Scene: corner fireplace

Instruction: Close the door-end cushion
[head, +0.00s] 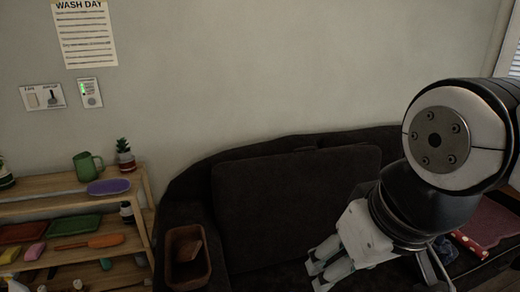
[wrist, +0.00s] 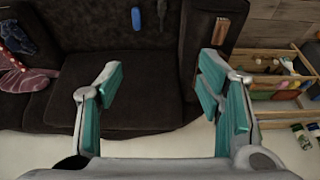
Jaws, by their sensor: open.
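The dark brown sofa (head: 190,195) stands against the wall. A large dark cushion panel (head: 290,205) stands upright at its left part; I cannot tell whether it is a raised seat cushion or a backrest. In the wrist view a flat dark cushion surface (wrist: 120,95) lies below and between my fingers. My gripper (head: 316,275) is at the lower middle of the head view, in front of the sofa. In the wrist view my gripper (wrist: 160,66) has its fingers wide apart with nothing between them. No contact with the sofa shows. Which cushion is at the door end is unclear.
A brown open box (head: 188,256) sits on the sofa's left arm. A wooden shelf (head: 140,205) with a green mug (head: 88,166) and trays stands left. A red dotted cloth (head: 475,245) lies at right. A small blue object (wrist: 137,18) shows in the wrist view.

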